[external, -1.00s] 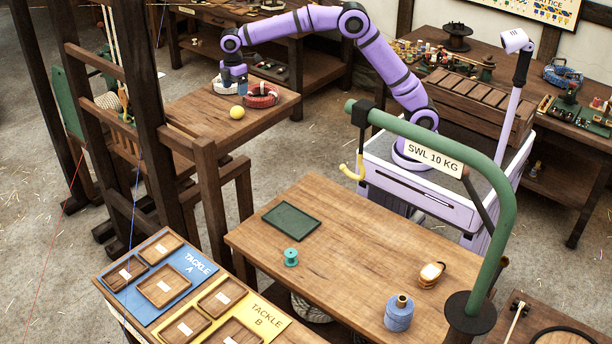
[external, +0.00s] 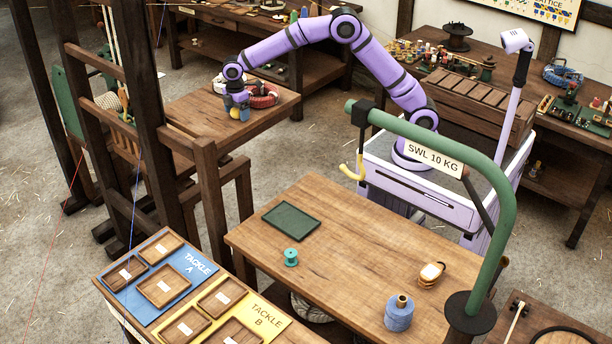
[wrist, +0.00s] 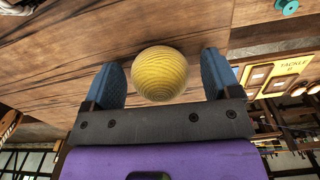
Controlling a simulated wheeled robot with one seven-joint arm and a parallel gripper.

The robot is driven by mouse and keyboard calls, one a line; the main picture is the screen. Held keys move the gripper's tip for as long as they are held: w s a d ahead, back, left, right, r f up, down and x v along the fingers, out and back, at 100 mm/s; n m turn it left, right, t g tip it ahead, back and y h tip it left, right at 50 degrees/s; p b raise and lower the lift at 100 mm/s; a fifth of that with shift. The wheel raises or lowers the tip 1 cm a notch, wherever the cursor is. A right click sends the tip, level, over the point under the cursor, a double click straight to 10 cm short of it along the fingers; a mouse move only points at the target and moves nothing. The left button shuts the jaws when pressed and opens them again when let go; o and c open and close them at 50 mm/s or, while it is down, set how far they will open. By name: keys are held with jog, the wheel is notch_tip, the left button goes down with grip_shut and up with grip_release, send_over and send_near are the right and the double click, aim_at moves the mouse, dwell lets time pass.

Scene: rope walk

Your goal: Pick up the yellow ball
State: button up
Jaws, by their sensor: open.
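The yellow ball (wrist: 160,74) rests on the small wooden table and sits between my two blue fingers in the wrist view, with a visible gap on each side. In the external view the ball (external: 235,113) is partly hidden by my gripper (external: 237,107), which points down over it. My gripper (wrist: 161,80) is open and does not hold the ball. The ball shows a ridged, wound surface.
A red and a white rope coil (external: 263,95) lie close behind and right of the ball on the small table (external: 205,127). Dark wooden frame posts (external: 150,100) stand to its left. The front workbench (external: 340,240) is well apart.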

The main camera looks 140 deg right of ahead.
jog(key=shift+f, duration=0.15)
jog(key=c, duration=1)
